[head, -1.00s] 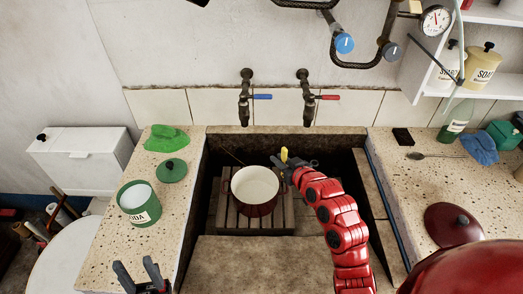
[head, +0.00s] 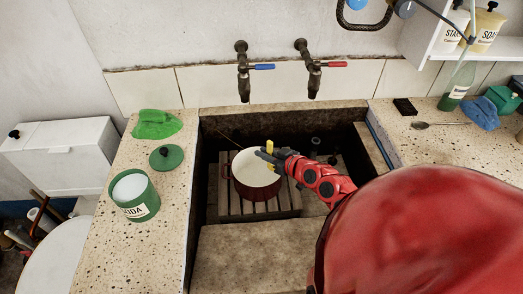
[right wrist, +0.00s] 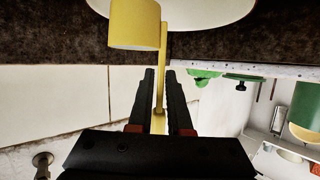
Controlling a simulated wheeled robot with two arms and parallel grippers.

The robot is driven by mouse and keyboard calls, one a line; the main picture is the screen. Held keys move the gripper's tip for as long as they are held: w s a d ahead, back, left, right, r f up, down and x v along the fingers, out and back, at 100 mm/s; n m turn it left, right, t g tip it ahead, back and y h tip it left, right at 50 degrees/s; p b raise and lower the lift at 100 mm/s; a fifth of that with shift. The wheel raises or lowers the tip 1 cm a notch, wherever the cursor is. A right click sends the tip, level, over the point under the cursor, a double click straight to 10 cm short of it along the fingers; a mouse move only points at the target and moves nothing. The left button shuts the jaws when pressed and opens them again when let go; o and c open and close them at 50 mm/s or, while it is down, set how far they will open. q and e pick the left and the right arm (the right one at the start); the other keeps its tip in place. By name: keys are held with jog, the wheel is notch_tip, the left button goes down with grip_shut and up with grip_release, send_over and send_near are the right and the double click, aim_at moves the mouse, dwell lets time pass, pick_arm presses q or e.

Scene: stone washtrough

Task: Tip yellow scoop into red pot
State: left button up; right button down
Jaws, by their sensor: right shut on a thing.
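The red pot (head: 241,184), with a cream inside, stands uncovered on a wooden slatted rack in the stone trough. My right gripper (head: 273,158) is over the pot's right side, shut on the yellow scoop (head: 270,148). In the right wrist view the fingers (right wrist: 160,78) hold the scoop's thin handle, and its yellow cup (right wrist: 134,26) shows beyond the fingertips. The pale pot interior (right wrist: 185,8) shows at the top of that view. The scoop's opening and contents cannot be made out. My left gripper is not in view.
The slatted rack (head: 287,200) lies in the trough. Two taps (head: 243,75) are on the wall behind. A green soda tin (head: 135,197), its lid (head: 166,158) and a green cloth (head: 157,124) are on the left ledge. A spoon (head: 440,125) lies on the right ledge.

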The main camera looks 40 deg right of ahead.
jog(key=p, duration=0.1)
jog(key=a+n+h+p, duration=0.1)
jog(key=p, duration=0.1)
jog(key=shift+w+f+g, duration=0.1)
jog(key=shift+w+g, duration=0.15)
jog(key=shift+g, duration=0.15)
jog(key=shift+a, duration=0.1)
dwell(0.4)
jog(key=p, duration=0.2)
jog(key=a+n+h+p, duration=0.1)
jog(key=shift+w+f+g+p, duration=0.2)
jog(key=shift+f+g+p, duration=0.1)
jog(key=shift+p, duration=0.1)
